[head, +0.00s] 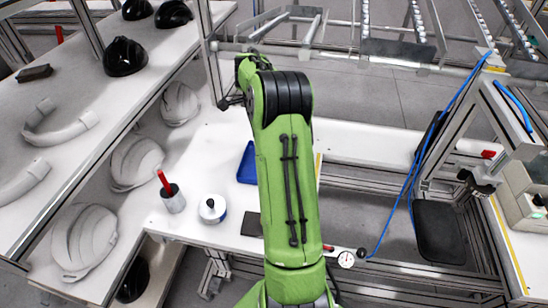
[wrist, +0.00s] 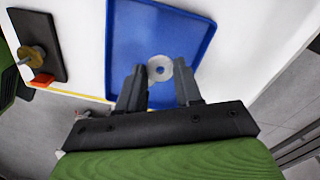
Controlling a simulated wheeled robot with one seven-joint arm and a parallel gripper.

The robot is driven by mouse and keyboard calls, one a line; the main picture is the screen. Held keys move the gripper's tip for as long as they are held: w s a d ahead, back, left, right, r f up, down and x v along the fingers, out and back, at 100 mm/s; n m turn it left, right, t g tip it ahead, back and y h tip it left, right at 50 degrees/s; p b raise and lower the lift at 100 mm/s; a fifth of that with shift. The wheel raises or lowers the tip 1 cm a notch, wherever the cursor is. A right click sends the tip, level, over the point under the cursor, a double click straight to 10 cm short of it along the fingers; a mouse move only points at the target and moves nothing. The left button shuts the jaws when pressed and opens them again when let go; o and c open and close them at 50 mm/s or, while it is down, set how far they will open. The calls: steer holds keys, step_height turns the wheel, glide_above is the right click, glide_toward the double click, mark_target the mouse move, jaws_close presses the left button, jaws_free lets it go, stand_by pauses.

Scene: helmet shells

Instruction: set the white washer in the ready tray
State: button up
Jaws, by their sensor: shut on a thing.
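The white washer (wrist: 160,68) is a pale flat ring with a hole. In the wrist view it sits between the fingertips of my gripper (wrist: 160,78), which is shut on it. Behind it lies the blue tray (wrist: 125,40), a shallow rimmed tray on the white worktop; the washer shows over its floor. I cannot tell whether the washer touches the tray floor. In the head view only the left part of the blue tray (head: 246,165) shows beside my green arm. The arm hides my gripper and the washer there.
A dark plate with a brass knob (wrist: 33,54) and a red block (wrist: 42,80) lie left of the tray. A grey cup (head: 173,200) with a red handle and a white round tub (head: 212,209) stand on the worktop. Helmet shells (head: 135,160) fill the left shelf.

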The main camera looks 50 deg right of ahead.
steer(key=f, duration=0.3)
steer(key=f+b, duration=0.1)
steer(key=f, duration=0.2)
steer(key=f+b, duration=0.1)
steer(key=f, duration=0.2)
steer(key=shift+a+f, duration=0.1)
steer(key=shift+a, duration=0.2)
steer(key=shift+f, duration=0.1)
steer(key=shift+f, duration=0.15)
steer(key=o, duration=0.7)
steer(key=shift+o, duration=0.2)
